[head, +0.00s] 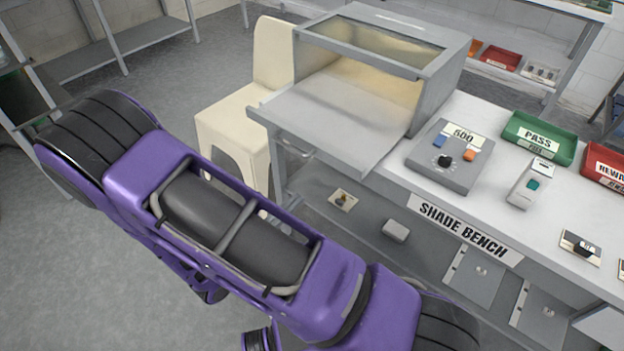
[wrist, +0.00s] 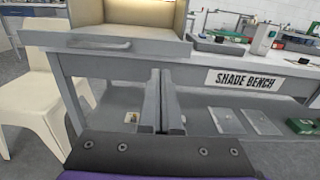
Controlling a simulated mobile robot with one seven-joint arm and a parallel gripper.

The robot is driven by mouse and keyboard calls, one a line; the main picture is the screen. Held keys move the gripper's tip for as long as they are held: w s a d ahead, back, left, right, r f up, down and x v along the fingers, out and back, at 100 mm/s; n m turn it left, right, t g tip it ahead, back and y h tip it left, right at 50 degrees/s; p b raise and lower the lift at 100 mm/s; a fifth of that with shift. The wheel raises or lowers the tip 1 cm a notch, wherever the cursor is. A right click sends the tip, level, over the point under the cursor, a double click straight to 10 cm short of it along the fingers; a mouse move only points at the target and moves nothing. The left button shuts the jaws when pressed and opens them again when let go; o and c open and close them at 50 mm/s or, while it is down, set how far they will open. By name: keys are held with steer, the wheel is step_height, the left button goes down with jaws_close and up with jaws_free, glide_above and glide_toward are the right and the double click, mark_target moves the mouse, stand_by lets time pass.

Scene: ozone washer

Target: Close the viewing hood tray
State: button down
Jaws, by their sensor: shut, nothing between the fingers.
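The viewing hood (head: 455,55) is a grey box with a glazed top and a lit cream inside, standing on the bench. Its flat grey tray (head: 325,120) sticks well out of the open front, past the bench edge. In the wrist view the tray's front (wrist: 60,42) spans the upper left, with a bar handle (wrist: 100,44) on it. My gripper (wrist: 163,73) is shut and empty. Its fingertips appear just below the tray's front in the picture, to the right of the handle. I cannot tell whether they touch it. The head view does not show my fingers.
A cream chair (head: 235,115) stands left of the tray. The bench top (head: 490,130) holds a control box (head: 445,155), a green PASS bin (head: 540,137) and a red bin (head: 606,165). A lower shelf (wrist: 210,100) lies under the bench. Open floor (head: 60,240) is at the left.

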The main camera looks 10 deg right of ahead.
mark_target(369, 136)
steer(key=x, duration=1.3)
steer(key=shift+w, duration=0.1)
steer(key=b+x, duration=0.1)
steer(key=x, duration=1.7)
steer(key=shift+d, duration=0.1)
